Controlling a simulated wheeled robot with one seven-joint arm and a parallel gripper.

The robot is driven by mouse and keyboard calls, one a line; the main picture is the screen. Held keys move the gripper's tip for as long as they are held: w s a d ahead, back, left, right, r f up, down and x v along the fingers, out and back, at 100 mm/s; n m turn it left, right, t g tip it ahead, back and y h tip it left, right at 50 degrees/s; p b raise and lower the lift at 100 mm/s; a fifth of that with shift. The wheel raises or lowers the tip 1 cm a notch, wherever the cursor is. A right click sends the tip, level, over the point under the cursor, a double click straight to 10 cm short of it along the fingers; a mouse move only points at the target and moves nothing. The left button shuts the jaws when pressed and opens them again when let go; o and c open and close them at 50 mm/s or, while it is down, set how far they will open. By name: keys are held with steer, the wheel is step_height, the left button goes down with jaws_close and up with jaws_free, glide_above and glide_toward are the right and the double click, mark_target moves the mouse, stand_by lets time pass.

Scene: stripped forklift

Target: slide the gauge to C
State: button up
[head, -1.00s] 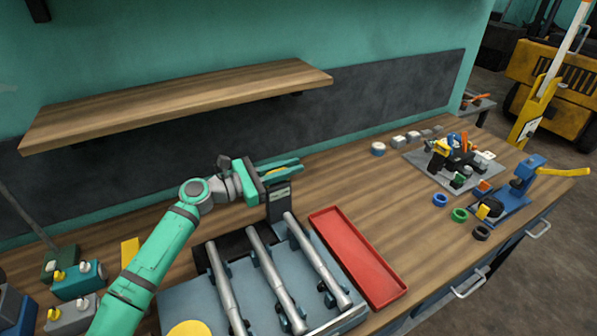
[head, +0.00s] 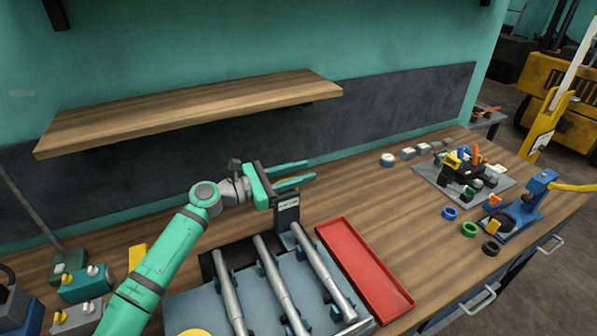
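The gauge (head: 287,212) appears to be the dark upright block with a small light label, standing at the back of the grey-blue fixture (head: 195,303). It is behind the far end of the rightmost of three steel rods (head: 325,272). The other two rods (head: 274,283) (head: 229,293) lie parallel to its left. I cannot read any letter marking C. My gripper (head: 301,171) is above the gauge's top, pointing right. Its two green fingers are apart with nothing seen between them. Whether it touches the gauge is unclear.
A long red tray (head: 365,270) lies right of the fixture. A wooden shelf (head: 190,108) hangs on the wall above and behind. Small switch boxes (head: 85,284) stand at the left. Rings, a blue clamp (head: 530,195) and a plate of parts stand at the right. The bench between is clear.

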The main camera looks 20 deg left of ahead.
steer(key=s+d+r, duration=0.4)
steer(key=s+r, duration=0.7)
steer(key=s, duration=0.2)
steer(key=shift+d+r, duration=0.2)
steer(key=shift+r, duration=0.15)
